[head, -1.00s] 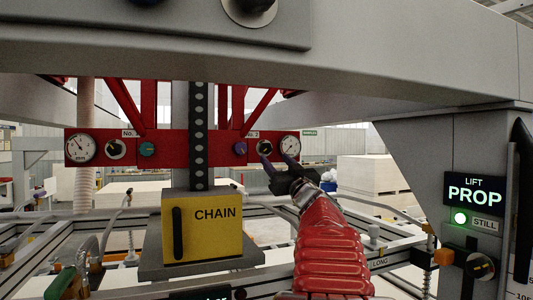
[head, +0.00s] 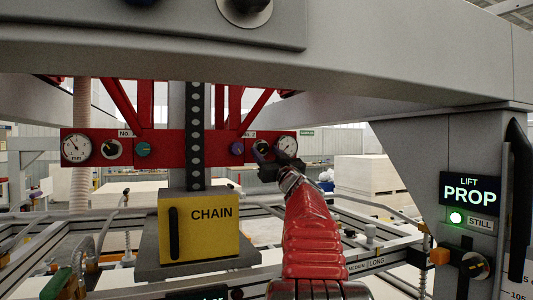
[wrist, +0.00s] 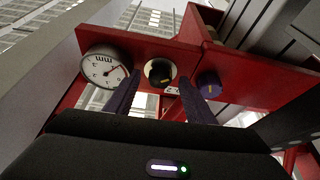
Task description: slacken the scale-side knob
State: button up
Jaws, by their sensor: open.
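A red crossbar (head: 166,150) carries two sets of gauge and knobs, one on each side of the black column. On the right set, a black knob (head: 261,148) on a pale plate sits between a round white gauge (head: 287,146) and a purple knob (head: 237,146). In the wrist view the black knob (wrist: 160,72) shows a yellow pointer mark. The gauge (wrist: 104,68) is left of it and the purple knob (wrist: 208,85) right of it. My gripper (wrist: 160,79) is open, its fingers on either side of the black knob; contact cannot be told. In the head view my gripper (head: 268,163) partly overlaps that set.
The left set has a gauge (head: 76,147), a black knob (head: 111,149) and a teal knob (head: 143,149). A yellow CHAIN box (head: 200,240) stands below the column. A grey beam (head: 300,65) spans overhead. A LIFT PROP panel (head: 470,195) with a green light is at right.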

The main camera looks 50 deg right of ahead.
jog(key=shift+w+d+r, duration=0.2)
jog(key=shift+w+d, duration=0.05)
jog(key=shift+w, duration=0.1)
jog(key=shift+c, duration=0.3)
jog(key=c, duration=1)
jog(key=shift+m, duration=0.3)
jog(key=shift+a+r+m+g+h, duration=0.1)
jog(key=shift+m+g+h, duration=0.55)
jog(key=shift+m, duration=0.8)
jog(key=shift+a+m+g+h, duration=0.1)
jog(key=shift+m+g+h, duration=0.5)
jog(key=shift+m, duration=0.85)
jog(key=o, duration=1.1)
jog(key=shift+c, duration=0.2)
